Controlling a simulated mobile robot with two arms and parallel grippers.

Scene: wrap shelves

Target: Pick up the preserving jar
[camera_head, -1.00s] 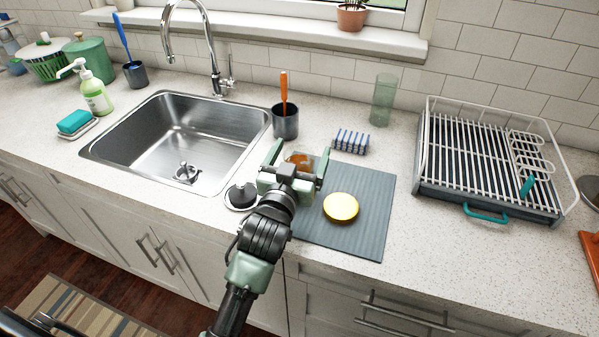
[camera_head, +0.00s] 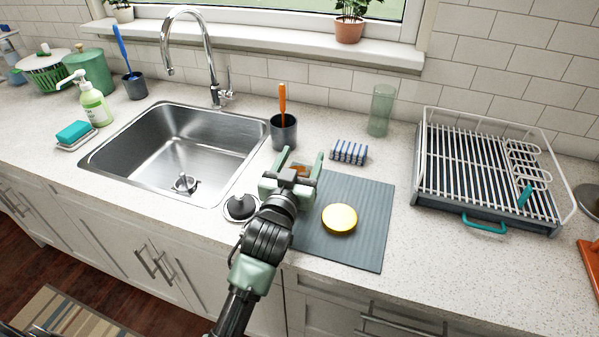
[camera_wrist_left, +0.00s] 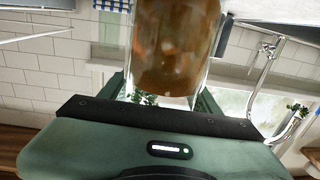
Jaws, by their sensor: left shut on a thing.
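The preserving jar (camera_wrist_left: 178,48) is clear glass with chunky orange-brown contents. It fills the top middle of the left wrist view, between my fingers. In the head view only a small orange part of the jar (camera_head: 298,169) shows; my gripper hides the rest. My left gripper (camera_head: 299,163) is shut on the jar, with one finger on each side of it, at the back left of the grey mat. I cannot tell whether the jar touches the surface. A round yellow lid-like disc (camera_head: 339,219) lies on the mat. My right gripper is not in view.
The grey ribbed mat (camera_head: 370,225) lies on the counter. Around it are the sink (camera_head: 190,150), a black stopper (camera_head: 240,207), a dark cup with an orange-handled brush (camera_head: 284,133), a striped sponge (camera_head: 349,151), a green glass (camera_head: 381,110) and a dish rack (camera_head: 487,175).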

